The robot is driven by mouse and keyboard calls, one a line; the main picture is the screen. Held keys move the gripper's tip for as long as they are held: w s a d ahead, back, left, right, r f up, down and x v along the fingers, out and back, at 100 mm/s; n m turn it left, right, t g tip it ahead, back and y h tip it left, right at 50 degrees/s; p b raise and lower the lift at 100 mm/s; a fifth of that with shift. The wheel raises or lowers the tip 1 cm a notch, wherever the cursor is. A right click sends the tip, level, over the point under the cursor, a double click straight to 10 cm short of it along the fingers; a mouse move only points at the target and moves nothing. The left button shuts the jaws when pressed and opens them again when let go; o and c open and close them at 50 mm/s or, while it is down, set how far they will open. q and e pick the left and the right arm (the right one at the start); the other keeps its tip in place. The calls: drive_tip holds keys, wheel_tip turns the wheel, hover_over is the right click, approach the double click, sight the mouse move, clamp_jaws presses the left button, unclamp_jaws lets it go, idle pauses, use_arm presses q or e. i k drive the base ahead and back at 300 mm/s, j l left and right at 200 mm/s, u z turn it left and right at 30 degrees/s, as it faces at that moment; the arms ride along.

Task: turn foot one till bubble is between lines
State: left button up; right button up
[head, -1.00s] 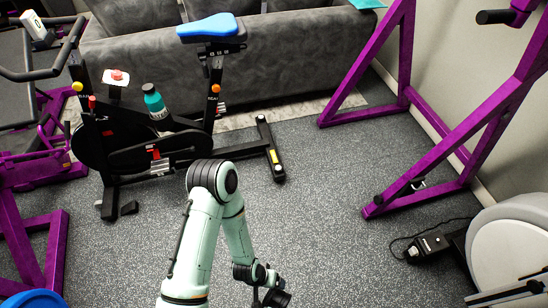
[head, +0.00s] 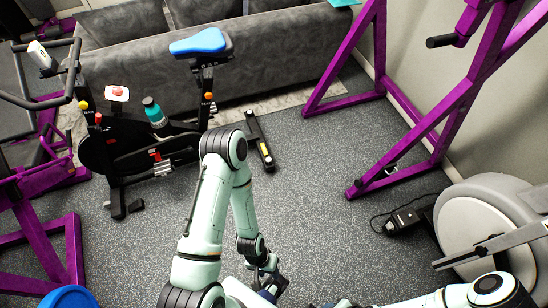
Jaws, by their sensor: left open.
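The exercise bike (head: 140,155) stands upright in front of the grey sofa, its blue saddle on the near-right post. Its rear floor bar (head: 255,131) carries a small yellow vial (head: 265,149); the bubble and lines are too small to read.
A purple rack (head: 340,72) stands at the right. A black box with a cable (head: 402,221) and a grey-white machine (head: 470,225) lie nearer on the right. Purple frames and a blue disc (head: 70,297) are at the left. The speckled floor around the bar is clear.

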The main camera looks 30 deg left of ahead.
sight(268, 160)
drive_tip(key=i+j+z, duration=0.1)
drive_tip(key=j+z, duration=0.3)
drive_tip(key=i+j+z, duration=0.1)
drive_tip(key=j+z, duration=0.6)
drive_tip(key=j, duration=2.05)
